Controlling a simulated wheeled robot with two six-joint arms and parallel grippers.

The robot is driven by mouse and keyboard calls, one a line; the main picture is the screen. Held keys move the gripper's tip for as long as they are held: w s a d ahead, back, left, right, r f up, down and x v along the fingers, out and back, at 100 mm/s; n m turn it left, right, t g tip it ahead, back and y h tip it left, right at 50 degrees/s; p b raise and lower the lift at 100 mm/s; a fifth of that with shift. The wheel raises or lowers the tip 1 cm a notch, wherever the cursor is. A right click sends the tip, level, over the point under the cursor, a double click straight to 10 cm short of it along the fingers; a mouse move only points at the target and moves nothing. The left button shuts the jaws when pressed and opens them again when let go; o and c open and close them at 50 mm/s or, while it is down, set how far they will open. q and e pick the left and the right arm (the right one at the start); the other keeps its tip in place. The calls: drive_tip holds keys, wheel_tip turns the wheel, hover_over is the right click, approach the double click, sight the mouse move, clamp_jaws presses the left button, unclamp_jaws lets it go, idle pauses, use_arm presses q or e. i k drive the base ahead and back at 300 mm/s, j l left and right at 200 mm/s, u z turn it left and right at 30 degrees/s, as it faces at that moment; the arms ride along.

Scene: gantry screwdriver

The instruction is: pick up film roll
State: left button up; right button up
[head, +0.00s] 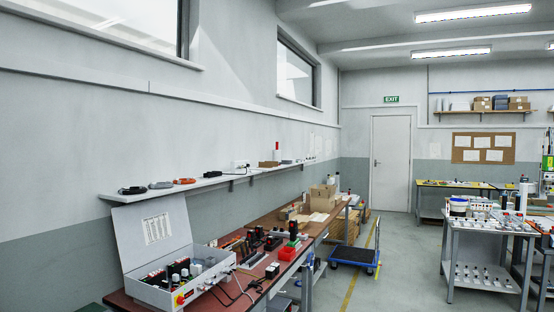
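I cannot pick out a film roll for certain. An upright white cylinder (523,197) stands at the right, by the far benches, and could be a roll; it is too small to tell. White items also lie on the high wall shelf at the back, too small to name. Neither of my grippers shows in the head view.
A long red-topped bench (130,302) runs along the left wall with an open grey control box (182,285), tools and cardboard boxes (322,197). A blue trolley (354,254) stands on the floor. A grey cart (487,255) with small parts is at right. Floor between is clear.

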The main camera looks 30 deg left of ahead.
sight(276, 154)
drive_tip(key=i+j, duration=0.2)
drive_tip(key=i, duration=0.45)
drive_tip(key=i+j+u, duration=0.15)
drive_tip(key=i, duration=0.45)
drive_tip(key=i+j, duration=0.2)
drive_tip(key=i, duration=1.8)
drive_tip(key=i+u, duration=0.1)
drive_tip(key=i, duration=1.2)
drive_tip(key=i+l+u, duration=0.1)
drive_tip(key=i, duration=1.25)
